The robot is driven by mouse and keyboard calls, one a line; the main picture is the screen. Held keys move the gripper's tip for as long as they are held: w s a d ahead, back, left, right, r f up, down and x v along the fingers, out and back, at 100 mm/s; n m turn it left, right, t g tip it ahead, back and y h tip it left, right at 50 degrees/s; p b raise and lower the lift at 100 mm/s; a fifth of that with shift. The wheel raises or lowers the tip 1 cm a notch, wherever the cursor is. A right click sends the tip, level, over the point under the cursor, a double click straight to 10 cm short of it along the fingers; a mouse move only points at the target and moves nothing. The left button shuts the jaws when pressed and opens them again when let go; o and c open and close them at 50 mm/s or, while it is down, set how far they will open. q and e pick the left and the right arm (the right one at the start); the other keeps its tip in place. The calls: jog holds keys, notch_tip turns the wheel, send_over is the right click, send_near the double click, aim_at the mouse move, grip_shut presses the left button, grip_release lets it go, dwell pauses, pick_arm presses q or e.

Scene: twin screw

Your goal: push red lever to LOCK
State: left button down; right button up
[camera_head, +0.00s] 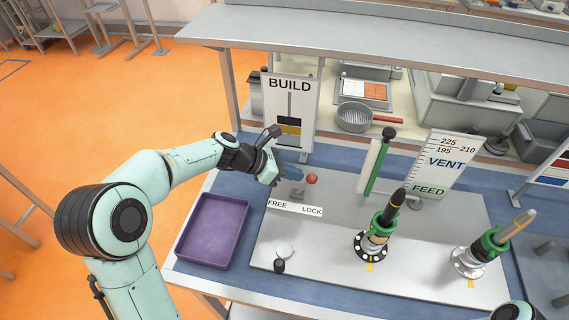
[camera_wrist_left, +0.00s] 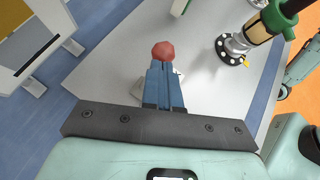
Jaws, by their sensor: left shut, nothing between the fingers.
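The red lever's round knob (camera_head: 312,178) stands above the grey plate, over the LOCK end of the white FREE/LOCK label (camera_head: 295,208) in the head view. In the left wrist view the knob (camera_wrist_left: 164,50) sits just beyond the fingertips. My left gripper (camera_head: 300,175) is shut and empty, its blue fingers (camera_wrist_left: 164,80) together, immediately left of the knob in the head view. I cannot tell whether they touch it. The lever's base is mostly hidden by the fingers in the wrist view. My right gripper is not in view.
A purple tray (camera_head: 212,230) lies left of the plate (camera_head: 335,260). The BUILD gauge board (camera_head: 290,105) stands behind the lever. Two green-collared posts (camera_head: 375,235) (camera_head: 480,250) and the VENT/FEED board (camera_head: 445,165) stand to the right.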

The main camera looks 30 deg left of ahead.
pick_arm(q)
jog(key=shift+w+d+r, duration=0.1)
jog(key=shift+d+r, duration=0.05)
jog(key=shift+d, duration=0.75)
jog(key=d, duration=0.1)
jog(key=d+p, duration=0.1)
jog(key=shift+w+d+f, duration=0.3)
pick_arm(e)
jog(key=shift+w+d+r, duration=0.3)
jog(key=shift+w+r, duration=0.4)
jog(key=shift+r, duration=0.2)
pick_arm(q)
jog(key=shift+d, duration=0.1)
